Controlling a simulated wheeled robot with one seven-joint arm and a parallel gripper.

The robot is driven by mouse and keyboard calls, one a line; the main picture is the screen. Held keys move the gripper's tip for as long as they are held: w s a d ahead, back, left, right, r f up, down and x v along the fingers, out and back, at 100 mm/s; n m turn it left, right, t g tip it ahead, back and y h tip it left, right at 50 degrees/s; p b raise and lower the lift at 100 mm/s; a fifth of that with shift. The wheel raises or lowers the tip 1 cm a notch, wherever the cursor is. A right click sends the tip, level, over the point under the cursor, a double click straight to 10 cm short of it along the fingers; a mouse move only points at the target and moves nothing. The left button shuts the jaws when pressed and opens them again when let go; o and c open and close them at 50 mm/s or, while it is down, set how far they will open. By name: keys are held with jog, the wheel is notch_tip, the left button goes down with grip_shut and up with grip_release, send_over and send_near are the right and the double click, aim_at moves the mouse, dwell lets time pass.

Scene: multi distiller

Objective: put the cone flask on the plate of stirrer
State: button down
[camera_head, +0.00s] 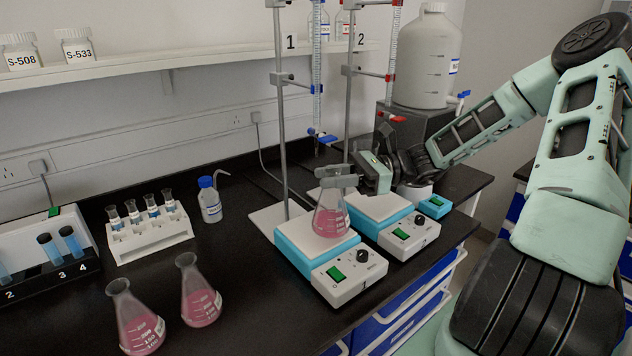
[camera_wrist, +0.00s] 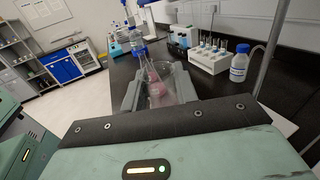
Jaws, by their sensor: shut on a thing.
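A cone flask (camera_head: 330,222) with pink liquid stands upright over the white plate of the left stirrer (camera_head: 318,262), which has a blue body and a green switch. Its base looks on or very close to the plate; I cannot tell if it touches. My gripper (camera_head: 338,181) is shut on the flask's neck from the right, hiding part of it. In the wrist view, the flask (camera_wrist: 155,84) shows between the grey fingers (camera_wrist: 158,80). A second stirrer (camera_head: 392,225) stands just to the right, under my wrist.
Two more pink flasks (camera_head: 135,320) (camera_head: 201,292) stand at the front left of the bench. A tube rack (camera_head: 150,240) and a blue-capped bottle (camera_head: 210,204) stand behind them. Burette stand poles (camera_head: 281,120) rise behind the stirrers. A big white container (camera_head: 427,60) is at the back right.

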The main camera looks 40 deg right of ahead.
jog(key=w+f, duration=0.3)
jog(key=w, duration=0.2)
jog(key=shift+f+p, duration=0.25)
jog(key=shift+p, duration=0.15)
jog(key=c, duration=1.1)
grip_release()
jog(key=shift+f, duration=0.15)
jog(key=b+v, duration=0.2)
jog(key=v, duration=1)
